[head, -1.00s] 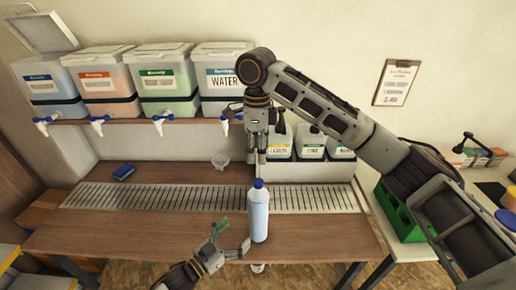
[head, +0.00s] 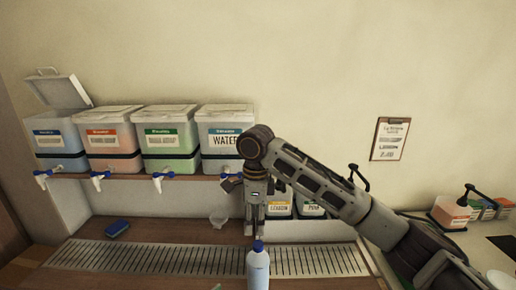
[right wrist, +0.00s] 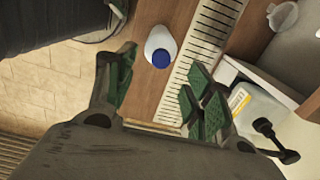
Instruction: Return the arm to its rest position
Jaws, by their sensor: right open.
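My right arm reaches in from the right in the head view and bends down at its wrist. My right gripper (head: 254,228) points down just behind and above a pale blue bottle with a blue cap (head: 258,268). In the right wrist view the gripper (right wrist: 160,75) has its green-padded fingers apart with nothing held. The bottle (right wrist: 157,40) stands upright beyond the fingers, apart from them. Only a green tip of my left gripper (head: 216,287) shows at the bottom edge of the head view; its opening is hidden.
Several labelled drums with taps, including the WATER drum (head: 226,140), stand on a shelf (head: 130,178). Below are a drain grate (head: 150,258), a blue sponge (head: 117,228) and a clear cup (head: 218,217). Smaller containers (head: 310,206) stand behind my gripper. Pump bottles (head: 450,212) stand right.

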